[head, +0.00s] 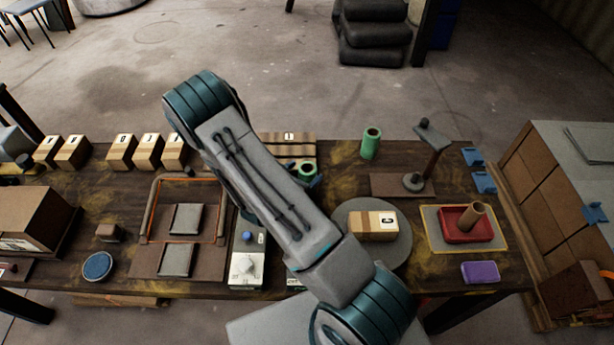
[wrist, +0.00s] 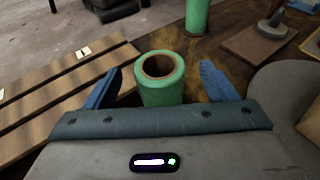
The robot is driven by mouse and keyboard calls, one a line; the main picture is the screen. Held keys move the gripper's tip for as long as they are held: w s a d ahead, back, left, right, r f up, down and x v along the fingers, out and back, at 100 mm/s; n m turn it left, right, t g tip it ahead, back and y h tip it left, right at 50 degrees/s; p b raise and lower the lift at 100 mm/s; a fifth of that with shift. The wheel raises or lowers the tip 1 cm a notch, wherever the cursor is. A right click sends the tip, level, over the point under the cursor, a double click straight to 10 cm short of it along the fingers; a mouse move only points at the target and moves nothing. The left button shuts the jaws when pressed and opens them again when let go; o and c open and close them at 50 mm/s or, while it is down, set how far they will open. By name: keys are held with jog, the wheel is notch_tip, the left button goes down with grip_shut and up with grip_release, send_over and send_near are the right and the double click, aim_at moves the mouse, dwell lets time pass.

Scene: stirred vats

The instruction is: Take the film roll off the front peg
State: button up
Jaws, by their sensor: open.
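A green film roll (wrist: 160,92) stands upright between the blue fingers of my gripper (wrist: 161,70) in the wrist view. The fingers are open, with a gap on each side of the roll. Its hollow brown core faces up; I cannot make out a peg inside it. In the head view this roll (head: 307,166) shows just past my forearm, which hides most of my gripper (head: 308,178). A second green roll (head: 371,143) stands upright farther back on the table, and also shows at the top of the wrist view (wrist: 197,14).
A slatted wooden rack (wrist: 60,85) lies left of the roll. A grey round plate (head: 398,256) with a labelled box (head: 372,226) is near my forearm. A post on a brown base (head: 388,185) and a red tray (head: 484,232) stand to the right.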

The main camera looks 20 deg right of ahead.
jog(key=shift+x, duration=1.4)
jog(key=shift+r, duration=0.1)
jog(key=c, duration=1.5)
jog(key=shift+r, duration=0.15)
